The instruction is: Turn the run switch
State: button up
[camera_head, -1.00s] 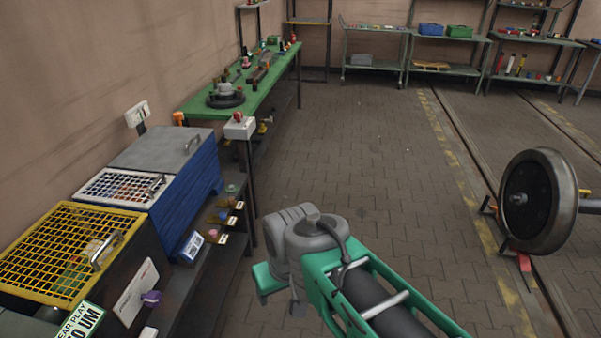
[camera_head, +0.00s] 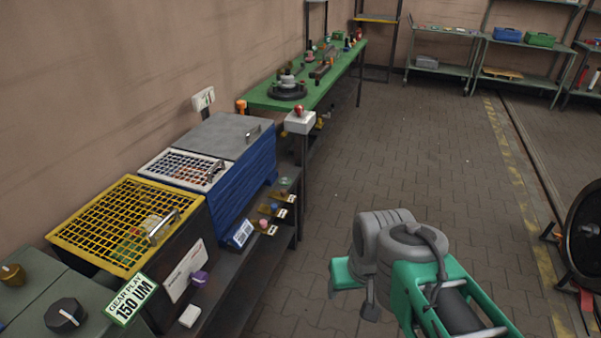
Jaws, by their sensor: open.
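No switch in the head view carries a readable "run" label. A black rotary knob (camera_head: 65,315) sits on a grey-green box at the lower left, near a brown knob (camera_head: 13,274). A purple knob (camera_head: 199,278) sticks out from the front of the yellow-grilled unit. A red knob (camera_head: 299,110) tops a white box on a post by the green bench. My arm shows at lower right as grey joints and green links, apart from all these knobs. My gripper's fingers cannot be made out.
A yellow-grilled unit (camera_head: 66,237) and a blue unit (camera_head: 240,188) stand along the left wall. A "GEAR PLAY 150 UM" sign (camera_head: 131,299) is in front. A green bench (camera_head: 330,82) stands beyond. A wheel (camera_head: 584,235) is at right. The paved floor between is clear.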

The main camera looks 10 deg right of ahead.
aim_at(299, 109)
jog(key=z, duration=0.5)
jog(key=i, duration=3)
jog(key=u, duration=4)
